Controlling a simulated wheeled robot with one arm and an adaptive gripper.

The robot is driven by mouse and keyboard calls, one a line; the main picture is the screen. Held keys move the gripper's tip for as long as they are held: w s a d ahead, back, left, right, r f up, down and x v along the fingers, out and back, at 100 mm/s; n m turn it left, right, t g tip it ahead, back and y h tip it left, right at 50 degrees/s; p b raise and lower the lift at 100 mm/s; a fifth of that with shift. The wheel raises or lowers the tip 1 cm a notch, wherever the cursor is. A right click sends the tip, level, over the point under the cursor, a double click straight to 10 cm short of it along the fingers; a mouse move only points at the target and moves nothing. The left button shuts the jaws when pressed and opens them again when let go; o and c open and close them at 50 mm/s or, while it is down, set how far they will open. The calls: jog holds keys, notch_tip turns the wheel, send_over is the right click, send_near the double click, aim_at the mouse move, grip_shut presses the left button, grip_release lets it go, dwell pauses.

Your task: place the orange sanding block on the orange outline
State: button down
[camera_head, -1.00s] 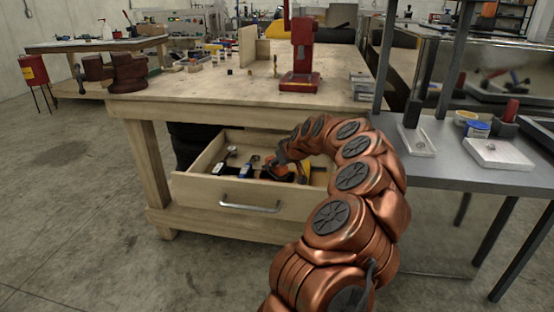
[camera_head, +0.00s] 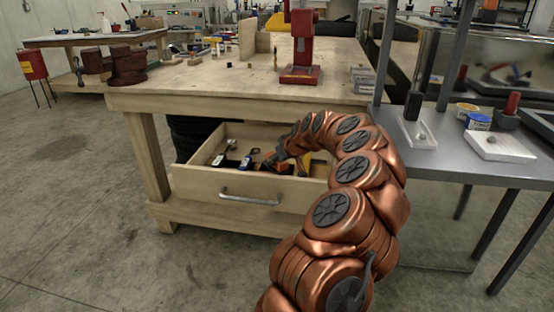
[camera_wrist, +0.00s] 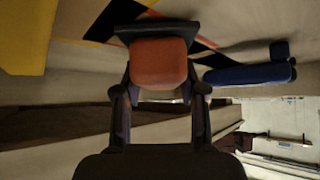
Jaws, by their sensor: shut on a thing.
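The orange sanding block (camera_wrist: 158,62) has a rounded orange top and a dark base in the wrist view. My gripper (camera_wrist: 159,88) is shut on it, with a finger on each side. In the head view my gripper (camera_head: 272,162) is low inside the open wooden drawer (camera_head: 190,185), and the block is too small there to make out clearly. I cannot tell whether the block touches the drawer floor. Black and yellow shapes lie beyond the block in the wrist view.
A blue-handled item (camera_wrist: 248,73) lies beside the block; a yellow item (camera_wrist: 25,35) is at the left. The drawer front (camera_head: 250,200) and walls enclose the gripper. The workbench top (camera_head: 200,88) is above. A grey table (camera_head: 455,160) stands at right.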

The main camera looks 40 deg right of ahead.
jog(key=shift+f, duration=0.2)
jog(key=c, duration=0.6)
grip_release()
jog(key=v, duration=1.2)
jog(key=shift+a, duration=0.1)
